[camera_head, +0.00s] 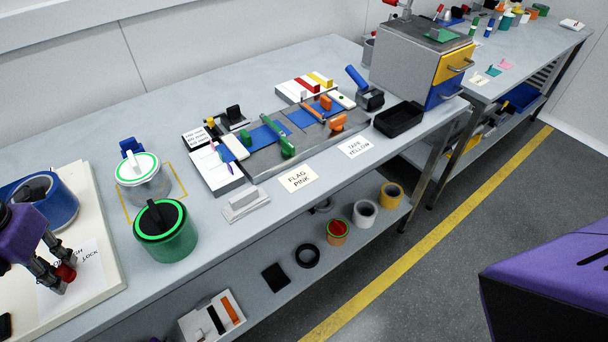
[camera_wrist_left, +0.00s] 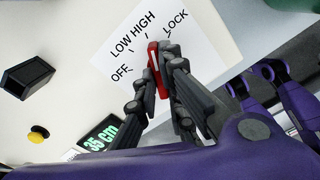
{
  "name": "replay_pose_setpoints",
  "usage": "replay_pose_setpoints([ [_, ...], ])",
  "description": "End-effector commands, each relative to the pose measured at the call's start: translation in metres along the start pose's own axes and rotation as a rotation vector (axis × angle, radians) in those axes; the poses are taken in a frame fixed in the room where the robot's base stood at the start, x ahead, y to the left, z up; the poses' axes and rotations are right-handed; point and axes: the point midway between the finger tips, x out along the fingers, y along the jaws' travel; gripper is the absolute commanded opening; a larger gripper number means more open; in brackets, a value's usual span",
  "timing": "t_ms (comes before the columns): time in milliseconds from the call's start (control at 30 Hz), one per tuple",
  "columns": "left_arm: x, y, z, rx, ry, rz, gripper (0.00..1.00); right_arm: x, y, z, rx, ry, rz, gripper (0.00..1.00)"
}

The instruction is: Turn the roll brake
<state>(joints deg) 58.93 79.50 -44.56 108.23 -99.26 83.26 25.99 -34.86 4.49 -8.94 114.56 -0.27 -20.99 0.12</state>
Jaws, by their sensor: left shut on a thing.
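The roll brake's red knob (camera_wrist_left: 153,57) sits on a white label card (camera_wrist_left: 118,47) marked OFF, LOW, HIGH and LOCK. It bears a white line, and its upper end points to the gap near HIGH and LOCK; I cannot tell the exact mark. My left gripper (camera_wrist_left: 160,78) is shut on the knob, one finger on each side. In the head view, the red knob (camera_head: 67,272) shows at the left gripper's fingertips (camera_head: 58,274), at the lower left, with the card (camera_head: 75,262) partly hidden under the gripper. My right gripper is not in view.
The knob is on a pale board (camera_head: 105,272) holding a blue roll (camera_head: 60,207). A green tin (camera_head: 178,245) and a grey tin (camera_head: 150,188) stand to its right.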

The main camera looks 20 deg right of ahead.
Motion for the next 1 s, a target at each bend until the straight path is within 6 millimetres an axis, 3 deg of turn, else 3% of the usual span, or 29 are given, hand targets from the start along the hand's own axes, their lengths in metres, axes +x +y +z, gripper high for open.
replay_pose_setpoints([
  [500,0.001,0.002,0.0,0.394,0.001,0.0,0.0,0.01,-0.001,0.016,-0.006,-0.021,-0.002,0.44],
  [1000,-0.001,0.003,0.001,0.546,-0.001,0.001,0.0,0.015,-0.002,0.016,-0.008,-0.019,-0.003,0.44],
])
